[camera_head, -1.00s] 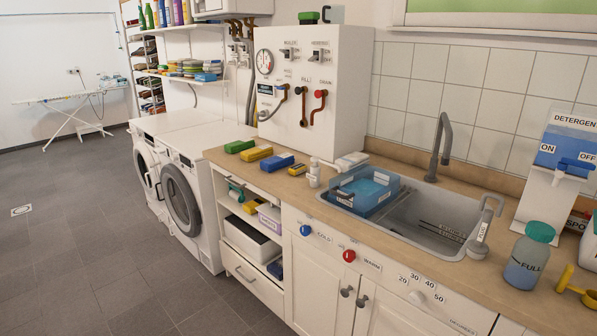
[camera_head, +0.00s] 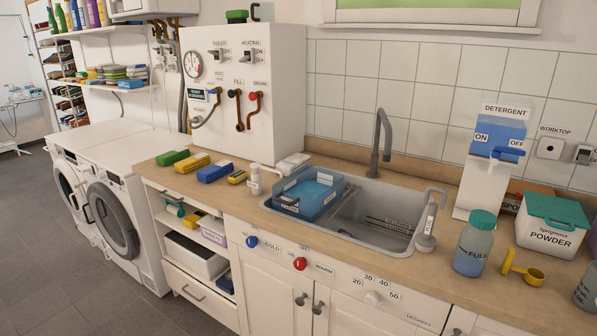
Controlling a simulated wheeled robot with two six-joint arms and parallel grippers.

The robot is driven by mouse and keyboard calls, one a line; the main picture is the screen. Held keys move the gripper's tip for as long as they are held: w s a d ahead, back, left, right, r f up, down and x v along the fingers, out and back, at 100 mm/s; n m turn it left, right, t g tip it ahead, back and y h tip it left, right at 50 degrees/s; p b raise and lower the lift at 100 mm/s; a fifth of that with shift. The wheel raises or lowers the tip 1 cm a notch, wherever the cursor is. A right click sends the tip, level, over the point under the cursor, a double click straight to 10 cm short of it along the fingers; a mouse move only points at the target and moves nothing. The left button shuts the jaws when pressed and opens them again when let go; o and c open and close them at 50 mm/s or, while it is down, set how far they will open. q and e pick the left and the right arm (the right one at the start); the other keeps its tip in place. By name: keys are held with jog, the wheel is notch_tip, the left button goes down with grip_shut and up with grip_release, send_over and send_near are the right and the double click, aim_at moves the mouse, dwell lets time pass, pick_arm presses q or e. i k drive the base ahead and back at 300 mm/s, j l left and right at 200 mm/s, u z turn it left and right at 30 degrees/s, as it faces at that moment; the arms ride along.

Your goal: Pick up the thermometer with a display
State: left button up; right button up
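I cannot clearly identify the thermometer. A small yellow and dark device (camera_head: 237,176) lies on the worktop (camera_head: 330,237) left of the sink and may have a display, but it is too small to read. A grey and white hooked implement (camera_head: 430,222) stands at the sink's right rim; whether it has a display is unclear. Neither of my grippers is in view.
The sink (camera_head: 385,212) holds a blue basin (camera_head: 309,196) on its left. Blue, yellow and green blocks (camera_head: 173,158) lie further left. A FULL bottle (camera_head: 474,245), yellow scoop (camera_head: 522,270), detergent dispenser (camera_head: 486,180) and powder box (camera_head: 551,225) stand at the right.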

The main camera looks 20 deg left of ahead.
aim_at(238, 177)
jog(key=i+j+z, duration=0.25)
jog(key=j, duration=0.3)
jog(key=i+j+z, duration=0.2)
jog(key=j, duration=0.35)
jog(key=j+z, duration=0.25)
jog(key=j, duration=0.3)
jog(key=i+j+z, duration=0.2)
jog(key=j, duration=0.4)
jog(key=k, duration=0.1)
